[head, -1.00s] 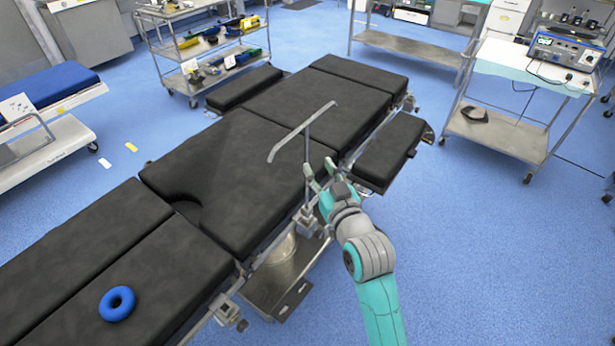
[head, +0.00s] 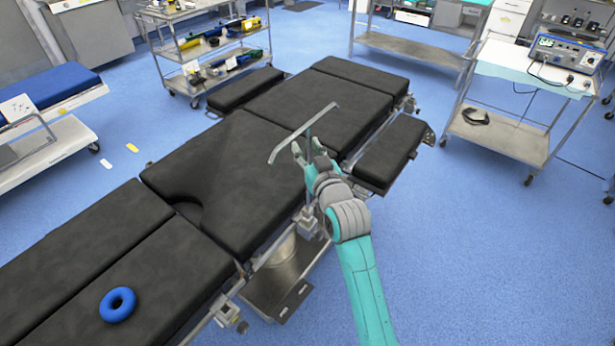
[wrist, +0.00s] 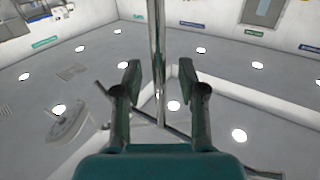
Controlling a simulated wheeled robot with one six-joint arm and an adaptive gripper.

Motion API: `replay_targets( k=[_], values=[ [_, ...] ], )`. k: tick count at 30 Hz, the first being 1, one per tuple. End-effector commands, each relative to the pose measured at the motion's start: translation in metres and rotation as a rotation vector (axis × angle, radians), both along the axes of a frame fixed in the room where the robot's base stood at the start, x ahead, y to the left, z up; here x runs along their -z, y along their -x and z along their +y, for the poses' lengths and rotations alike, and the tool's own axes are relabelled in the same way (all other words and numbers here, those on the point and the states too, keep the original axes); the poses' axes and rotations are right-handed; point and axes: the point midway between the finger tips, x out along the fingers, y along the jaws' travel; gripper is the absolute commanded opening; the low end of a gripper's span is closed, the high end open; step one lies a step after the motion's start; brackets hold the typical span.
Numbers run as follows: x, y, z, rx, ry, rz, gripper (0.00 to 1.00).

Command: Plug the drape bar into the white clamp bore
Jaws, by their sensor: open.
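The drape bar (head: 290,147) is a thin grey T-shaped bar standing upright at the near long side of the operating table, its crosspiece above the cushions. My gripper (head: 308,145) is at its post, high up near the crosspiece. In the wrist view the post (wrist: 157,45) runs between the two spread fingers (wrist: 158,80), with a gap on each side. The gripper is open and not holding it. The clamp (head: 310,222) sits on the table's side rail below my gripper. The post's lower end is hard to make out behind my arm, so I cannot tell how it sits in the bore.
The operating table (head: 230,180) has black cushions, and a blue ring (head: 118,304) lies on its near-left end. A side cushion (head: 388,152) juts out right of the bar. A cart (head: 500,135) with a device stands at right. The blue floor at lower right is clear.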

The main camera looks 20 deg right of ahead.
Motion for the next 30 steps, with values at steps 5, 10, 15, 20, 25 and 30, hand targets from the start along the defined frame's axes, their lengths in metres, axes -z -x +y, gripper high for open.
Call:
replay_targets(
  k=[5, 10, 15, 20, 25, 30],
  values=[
    [0.000, 0.000, 0.000, 0.000, 0.000, 0.000, 0.11],
    [0.000, 0.000, 0.000, 0.000, 0.000, 0.000, 0.00],
    [0.000, 0.000, 0.000, 0.000, 0.000, 0.000, 0.00],
    [-0.002, 0.000, 0.000, 0.000, 0.000, -0.001, 0.00],
    [-0.022, 0.000, 0.000, 0.000, 0.001, -0.005, 0.00],
    [-0.055, 0.000, 0.000, 0.000, 0.000, -0.007, 0.00]
  ],
)
